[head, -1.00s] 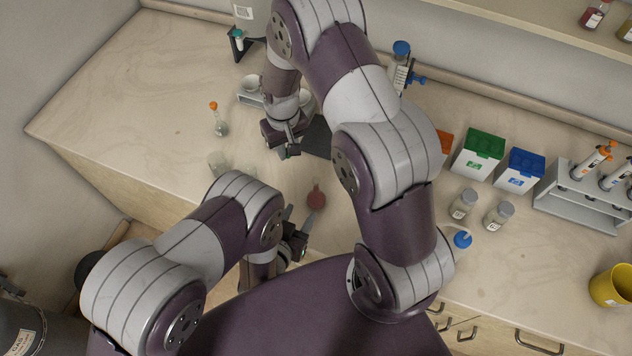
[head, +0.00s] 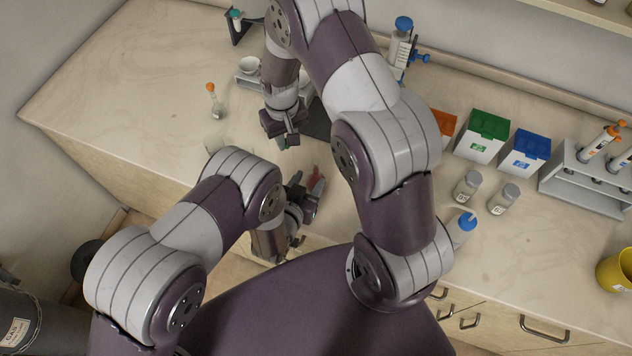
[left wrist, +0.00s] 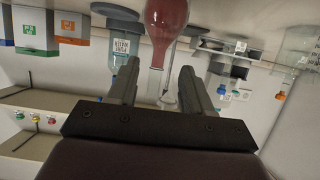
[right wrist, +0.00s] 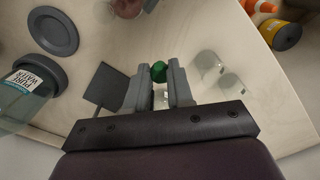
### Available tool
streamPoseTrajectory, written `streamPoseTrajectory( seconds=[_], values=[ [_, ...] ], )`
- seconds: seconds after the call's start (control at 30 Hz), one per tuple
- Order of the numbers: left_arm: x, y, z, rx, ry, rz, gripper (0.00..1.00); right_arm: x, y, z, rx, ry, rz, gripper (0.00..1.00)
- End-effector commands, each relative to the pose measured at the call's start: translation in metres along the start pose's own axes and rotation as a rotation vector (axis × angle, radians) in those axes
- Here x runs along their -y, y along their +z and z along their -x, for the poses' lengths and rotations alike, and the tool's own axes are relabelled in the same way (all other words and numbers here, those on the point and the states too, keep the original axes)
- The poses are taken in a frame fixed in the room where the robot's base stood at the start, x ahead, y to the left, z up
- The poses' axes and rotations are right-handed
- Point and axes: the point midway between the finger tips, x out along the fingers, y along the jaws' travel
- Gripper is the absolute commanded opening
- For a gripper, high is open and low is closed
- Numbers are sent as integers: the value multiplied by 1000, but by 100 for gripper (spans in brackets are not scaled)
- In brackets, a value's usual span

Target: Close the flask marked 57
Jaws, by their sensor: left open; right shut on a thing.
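A round flask with red liquid (head: 317,180) stands on the bench, partly hidden by my left gripper (head: 308,190) in the head view. In the left wrist view, upside down, the red flask (left wrist: 167,25) has its clear neck between the left fingers (left wrist: 155,85). These fingers are apart, with space beside the neck. I cannot read a number on the flask. My right gripper (head: 288,141) is above the bench, farther back. In the right wrist view, its fingertips (right wrist: 159,80) are shut on a green stopper (right wrist: 158,71).
A small flask with an orange stopper (head: 215,102) stands at left. Clear glass vessels (right wrist: 207,60) stand beside the right gripper. A pure water bottle (right wrist: 22,88) and a grey round dish (right wrist: 53,31) are nearby. Lidded boxes (head: 483,137) and jars (head: 467,187) stand at right.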

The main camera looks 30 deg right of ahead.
Motion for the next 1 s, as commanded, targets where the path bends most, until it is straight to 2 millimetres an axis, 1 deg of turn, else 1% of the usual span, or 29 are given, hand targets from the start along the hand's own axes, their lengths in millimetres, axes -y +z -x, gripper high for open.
streamPoseTrajectory(
  seconds=[0.07,0.13,0.3,0.4,0.5,0.8,0.87,0.9,0.93,0.97,1.0],
  values=[
    [0,0,-1,0,0,0,50,0,0,-1,0,0,0,0],
    [-1,2,-9,-1,0,0,50,0,0,-7,0,0,0,0],
    [-2,4,-38,-2,0,0,50,0,0,-24,0,0,0,0],
    [-2,2,-48,-1,0,0,50,0,0,-29,0,0,0,0],
    [-2,0,-52,0,0,0,50,0,0,-30,0,0,0,0],
    [-2,-1,-52,0,0,0,50,0,0,-28,0,0,0,0],
    [-2,-1,-52,0,0,0,30,0,0,-28,0,0,0,0],
    [-2,-1,-52,0,0,0,17,0,0,-28,0,0,0,0],
    [-2,-1,-52,0,0,0,8,0,0,-28,0,0,0,0],
    [-2,-1,-52,0,0,0,0,0,0,-28,0,0,0,0],
    [-2,-1,-52,0,0,0,0,0,0,-28,0,0,0,0]
  ],
)
